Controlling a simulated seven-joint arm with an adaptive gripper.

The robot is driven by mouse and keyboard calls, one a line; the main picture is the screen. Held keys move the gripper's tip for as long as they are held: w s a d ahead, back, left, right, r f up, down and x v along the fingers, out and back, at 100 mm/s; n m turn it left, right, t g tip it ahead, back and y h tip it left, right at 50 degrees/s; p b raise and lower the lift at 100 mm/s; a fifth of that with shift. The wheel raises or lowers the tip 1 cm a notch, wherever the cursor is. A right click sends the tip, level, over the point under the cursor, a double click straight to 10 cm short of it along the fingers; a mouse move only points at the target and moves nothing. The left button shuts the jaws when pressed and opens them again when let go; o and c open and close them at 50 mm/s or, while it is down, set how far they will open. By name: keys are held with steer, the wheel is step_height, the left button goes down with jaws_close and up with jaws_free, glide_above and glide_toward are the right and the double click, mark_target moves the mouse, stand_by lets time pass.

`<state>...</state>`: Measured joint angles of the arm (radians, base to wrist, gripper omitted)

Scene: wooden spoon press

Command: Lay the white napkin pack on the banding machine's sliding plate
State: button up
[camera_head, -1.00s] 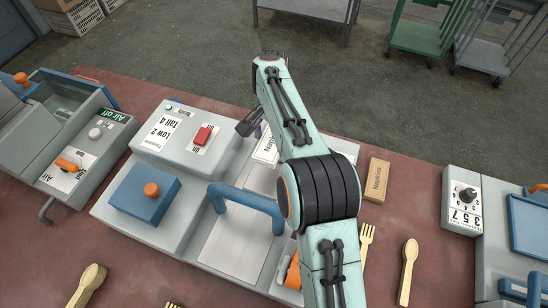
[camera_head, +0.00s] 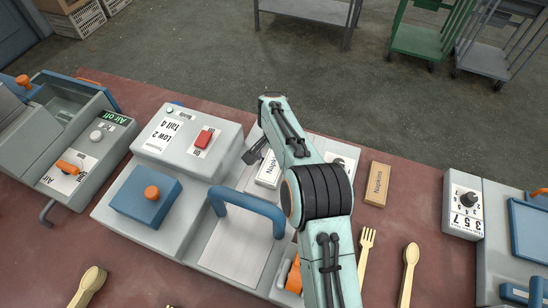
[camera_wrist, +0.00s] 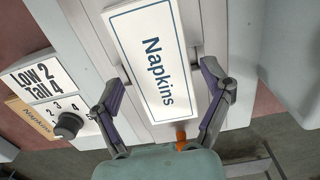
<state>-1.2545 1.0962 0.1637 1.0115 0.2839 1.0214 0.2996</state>
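The white napkin pack (camera_head: 267,170), with a blue border and the word Napkins, lies behind the blue arched handle on the banding machine. In the wrist view the pack (camera_wrist: 150,60) is over the machine's light grey surface. My gripper (camera_wrist: 162,86) is open, one finger on each side of the pack, with a visible gap on both sides. In the head view my gripper (camera_head: 256,152) is by the pack's left edge, and my arm covers its right part. The machine's pale plate (camera_head: 235,250) shows bare in front. Contact under the pack is hard to tell.
A brown Napkins pack (camera_head: 377,184) lies on the table to the right. The blue handle (camera_head: 245,205) arches over the machine. A red-button control box (camera_head: 188,140) stands left of the gripper. Wooden forks and spoons lie nearer the front. Another machine (camera_head: 490,225) stands at the right.

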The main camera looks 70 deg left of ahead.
mark_target(274, 162)
steer(key=shift+r, duration=0.1)
step_height(274, 162, up, 12)
steer(key=w+d+r+m, duration=0.2)
steer(key=w+d+r, duration=0.4)
steer(key=w+d, duration=0.45)
steer(key=w+d+r+m, duration=0.1)
steer(key=w+d+r, duration=0.1)
steer(key=d, duration=0.7)
steer(key=w+d+r+m, duration=0.1)
steer(key=w+d+r, duration=0.15)
steer(key=d, duration=0.55)
steer(key=s+d+m, duration=0.1)
steer(key=s+d, duration=0.2)
steer(key=d, duration=0.4)
steer(key=s+d+m, duration=0.1)
steer(key=s+d, duration=0.2)
steer(key=d, duration=0.4)
steer(key=s+d+f+m, duration=0.1)
steer(key=s+d+f, duration=0.1)
steer(key=s, duration=0.3)
steer(key=s+d+f, duration=0.2)
steer(key=s+d, duration=0.2)
steer(key=s, duration=0.1)
steer(key=shift+d+f+m+y, duration=0.25)
steer(key=shift+d+m+y, duration=0.15)
